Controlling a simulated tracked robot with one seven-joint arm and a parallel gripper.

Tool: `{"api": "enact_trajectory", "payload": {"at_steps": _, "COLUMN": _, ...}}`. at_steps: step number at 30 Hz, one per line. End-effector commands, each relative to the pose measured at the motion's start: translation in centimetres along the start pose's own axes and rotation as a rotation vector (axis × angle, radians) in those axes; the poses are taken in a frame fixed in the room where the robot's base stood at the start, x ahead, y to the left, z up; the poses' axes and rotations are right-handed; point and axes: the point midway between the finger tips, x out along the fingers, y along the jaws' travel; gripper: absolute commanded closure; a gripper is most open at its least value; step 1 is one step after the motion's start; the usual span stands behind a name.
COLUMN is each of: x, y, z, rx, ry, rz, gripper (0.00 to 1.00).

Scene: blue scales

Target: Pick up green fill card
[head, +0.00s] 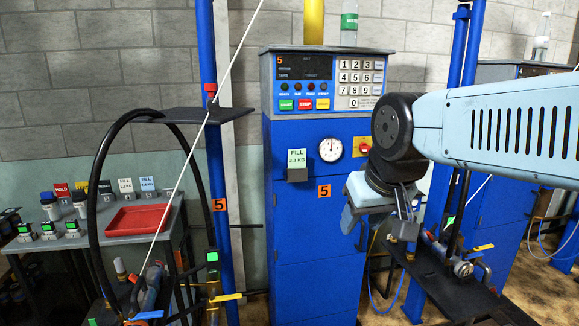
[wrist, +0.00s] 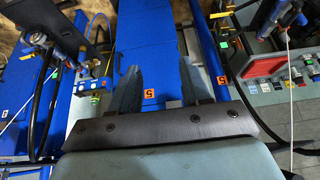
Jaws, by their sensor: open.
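The green fill card (head: 297,158), pale green and marked "FILL 2.3 KG", sits upright in a small grey holder on the front of the blue scale cabinet (head: 300,235). I cannot make the card out in the wrist view. My gripper (head: 350,218) is in front of the cabinet's right side, lower than the card and to its right, and apart from it. The wrist view shows the two fingers (wrist: 157,78) spread with nothing between them, over the blue cabinet.
A blue post (head: 218,170) with a black shelf and hanging hose stands left of the cabinet. A grey side table (head: 150,238) holds a red tray (head: 138,220) and several other cards. A dark platform with valves (head: 460,285) stands at right. The card's front is unobstructed.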

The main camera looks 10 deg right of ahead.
Motion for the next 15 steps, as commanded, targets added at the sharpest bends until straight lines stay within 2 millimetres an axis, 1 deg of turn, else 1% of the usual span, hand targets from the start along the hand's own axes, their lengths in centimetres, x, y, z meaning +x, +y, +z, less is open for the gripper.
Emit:
{"api": "enact_trajectory", "payload": {"at_steps": 1, "x": 0.0, "y": 0.0, "z": -0.2, "rx": -0.001, "ry": 0.002, "rz": -0.002, "gripper": 0.48}}
{"api": "enact_trajectory", "payload": {"at_steps": 4, "x": 0.2, "y": -0.2, "z": -1.1, "rx": -0.005, "ry": 0.018, "rz": -0.018, "gripper": 0.38}}
{"api": "enact_trajectory", "payload": {"at_steps": 7, "x": 0.8, "y": -0.3, "z": -3.1, "rx": -0.009, "ry": 0.05, "rz": -0.045, "gripper": 0.29}}
{"api": "enact_trajectory", "payload": {"at_steps": 11, "x": 2.0, "y": -0.7, "z": -6.9, "rx": -0.019, "ry": 0.119, "rz": -0.093, "gripper": 0.16}}
{"api": "enact_trajectory", "payload": {"at_steps": 15, "x": 3.5, "y": -1.1, "z": -11.3, "rx": -0.019, "ry": 0.201, "rz": -0.13, "gripper": 0.04}}
